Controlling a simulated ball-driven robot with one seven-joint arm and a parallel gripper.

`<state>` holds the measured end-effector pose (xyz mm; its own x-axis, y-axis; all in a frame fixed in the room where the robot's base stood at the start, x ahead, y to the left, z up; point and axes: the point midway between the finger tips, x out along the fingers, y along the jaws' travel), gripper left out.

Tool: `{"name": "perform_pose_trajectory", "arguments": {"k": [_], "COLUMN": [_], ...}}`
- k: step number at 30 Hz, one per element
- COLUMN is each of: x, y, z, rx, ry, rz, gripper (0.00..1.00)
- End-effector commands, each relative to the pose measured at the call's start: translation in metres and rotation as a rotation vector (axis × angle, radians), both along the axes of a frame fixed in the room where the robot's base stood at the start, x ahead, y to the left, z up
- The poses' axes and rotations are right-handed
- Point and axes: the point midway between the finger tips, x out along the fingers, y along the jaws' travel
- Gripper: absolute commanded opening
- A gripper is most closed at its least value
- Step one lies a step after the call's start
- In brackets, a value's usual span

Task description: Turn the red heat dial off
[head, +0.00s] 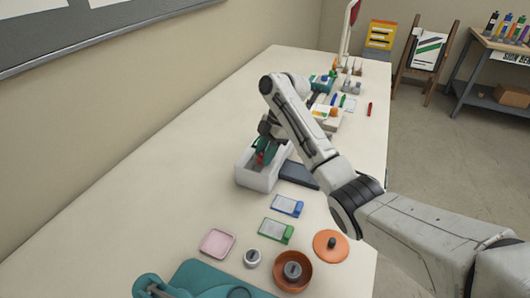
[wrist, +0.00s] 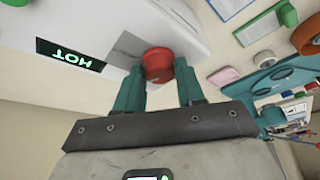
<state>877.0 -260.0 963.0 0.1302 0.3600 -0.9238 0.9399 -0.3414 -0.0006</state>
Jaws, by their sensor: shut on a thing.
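The red heat dial (wrist: 158,63) sticks out from the white laminator (wrist: 190,22), next to a grey patch on its face. My gripper (wrist: 159,72) has its two teal fingers shut on the dial, one on each side. A black display (wrist: 70,56) on the laminator shows HOT in green letters, upside down in the wrist view. In the head view the white laminator (head: 258,182) stands mid-table. The red dial (head: 260,158) shows there as a small patch below my fingers. I cannot see any pointer mark on the dial.
A dark slab (head: 298,175) lies right of the laminator. Nearer are a blue tag (head: 287,206), a green tag (head: 276,231), a pink tray (head: 216,243), an orange bowl (head: 281,282) and an orange disc (head: 331,254). The table's left side is clear.

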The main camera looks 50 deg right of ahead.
Motion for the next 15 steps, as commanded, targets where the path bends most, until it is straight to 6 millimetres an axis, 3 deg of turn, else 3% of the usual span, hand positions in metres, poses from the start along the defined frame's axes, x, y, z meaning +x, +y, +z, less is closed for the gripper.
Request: {"name": "perform_pose_trajectory", "arguments": {"k": [8,9,15], "x": [0.0009,0.0008,0.0005], "y": [-0.0002,-0.0001,0.0], "z": [0.0012,0.0012,0.0007], "rx": [0.0,-0.001,-0.001], "ry": [-0.004,-0.004,-0.002], "rz": [-0.001,-0.001,-0.001], "gripper": [0.08,0.42,0.61]}}
